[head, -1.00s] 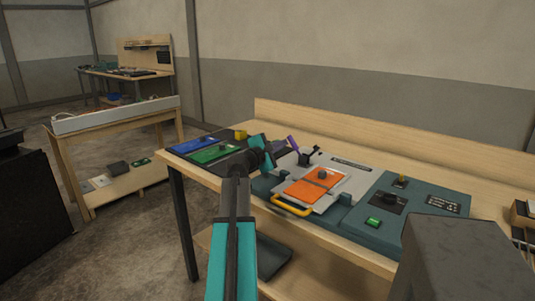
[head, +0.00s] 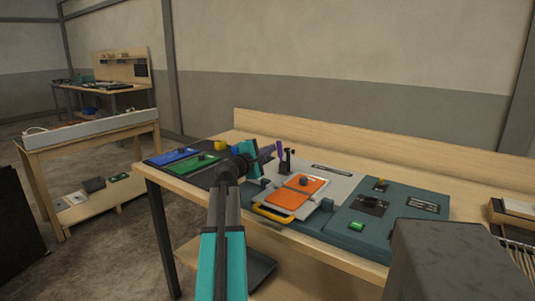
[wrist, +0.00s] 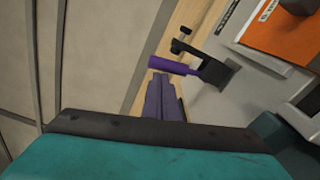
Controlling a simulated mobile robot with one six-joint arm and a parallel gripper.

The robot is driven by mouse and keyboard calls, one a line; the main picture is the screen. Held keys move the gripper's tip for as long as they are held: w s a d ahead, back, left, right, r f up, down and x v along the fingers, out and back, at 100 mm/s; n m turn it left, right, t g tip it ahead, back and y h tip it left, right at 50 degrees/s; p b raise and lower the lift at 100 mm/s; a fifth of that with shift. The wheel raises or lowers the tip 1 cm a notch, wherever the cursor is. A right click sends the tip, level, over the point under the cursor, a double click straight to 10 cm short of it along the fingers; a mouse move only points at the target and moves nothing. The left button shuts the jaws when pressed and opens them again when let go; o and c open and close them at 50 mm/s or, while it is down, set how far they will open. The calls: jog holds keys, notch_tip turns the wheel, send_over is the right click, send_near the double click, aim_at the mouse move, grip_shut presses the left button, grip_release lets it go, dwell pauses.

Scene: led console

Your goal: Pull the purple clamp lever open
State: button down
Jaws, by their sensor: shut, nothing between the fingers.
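The purple clamp lever (head: 280,150) stands up from a black clamp (head: 287,163) at the back left of the teal console. In the wrist view the lever (wrist: 172,65) lies across the picture, just beyond my fingertips, and joins the black clamp bracket (wrist: 215,72). My gripper (head: 270,149) is shut and empty, its fingers pointing at the lever from the left. The closed purple-grey fingers also show in the wrist view (wrist: 162,82). The tips are very close to the lever; I cannot tell whether they touch it.
The console (head: 370,220) carries an orange plate (head: 296,192) with a black knob, a yellow handle (head: 274,214) and a green button (head: 356,226). Blue (head: 170,156) and green (head: 190,163) panels lie left of my gripper. A wooden backboard (head: 380,155) runs behind the bench.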

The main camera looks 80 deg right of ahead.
jog(key=shift+a, duration=0.1)
jog(key=shift+w, duration=0.1)
jog(key=v, duration=1)
jog(key=shift+p, duration=0.3)
jog(key=shift+r, duration=0.15)
dwell(0.4)
